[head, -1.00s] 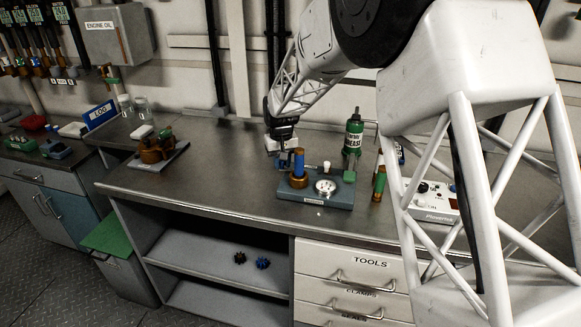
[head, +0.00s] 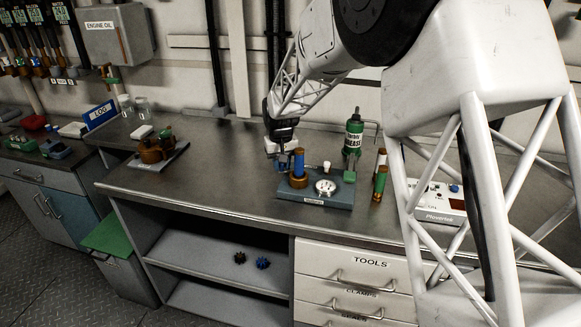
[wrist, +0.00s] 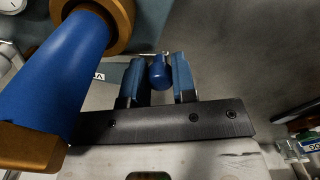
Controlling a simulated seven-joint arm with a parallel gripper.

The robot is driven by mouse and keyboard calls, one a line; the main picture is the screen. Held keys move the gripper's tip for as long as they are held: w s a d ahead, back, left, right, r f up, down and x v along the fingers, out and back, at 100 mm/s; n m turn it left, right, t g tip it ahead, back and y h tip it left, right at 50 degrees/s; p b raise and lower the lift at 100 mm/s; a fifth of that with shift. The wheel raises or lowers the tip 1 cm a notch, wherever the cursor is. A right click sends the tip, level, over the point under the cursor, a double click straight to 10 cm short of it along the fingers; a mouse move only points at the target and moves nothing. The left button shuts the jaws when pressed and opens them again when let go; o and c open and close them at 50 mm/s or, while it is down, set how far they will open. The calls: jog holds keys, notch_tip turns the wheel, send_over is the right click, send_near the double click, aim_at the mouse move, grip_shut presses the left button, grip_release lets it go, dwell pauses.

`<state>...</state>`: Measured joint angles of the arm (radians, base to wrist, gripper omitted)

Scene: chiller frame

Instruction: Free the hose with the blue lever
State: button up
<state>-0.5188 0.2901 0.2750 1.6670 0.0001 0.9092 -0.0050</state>
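A blue hose end (head: 298,162) stands upright in a brass-coloured collar (head: 299,181) on a grey-blue base plate (head: 335,200). In the wrist view the blue hose (wrist: 50,85) fills the left side, with the brass collar (wrist: 122,18) above it. The blue lever's knob (wrist: 160,74) lies between the two fingers of my gripper (wrist: 160,70), on a thin metal stem. The fingers straddle it very closely; I cannot tell whether they press on it. In the head view my gripper (head: 277,160) is just left of the hose, with the knob mostly hidden.
A round gauge (head: 325,187) and a small white-topped lever (head: 326,167) share the base. A green grease bottle (head: 353,135) and green-brown cylinders (head: 380,182) stand to the right. A brown fitting (head: 155,148) sits on a left plate. The bench between is clear.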

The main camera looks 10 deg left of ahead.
jog(key=shift+s+d, duration=0.1)
jog(key=shift+s, duration=0.15)
jog(key=shift+s+d, duration=0.15)
jog(key=shift+s, duration=0.25)
jog(key=shift+s+d, duration=0.2)
dwell(0.3)
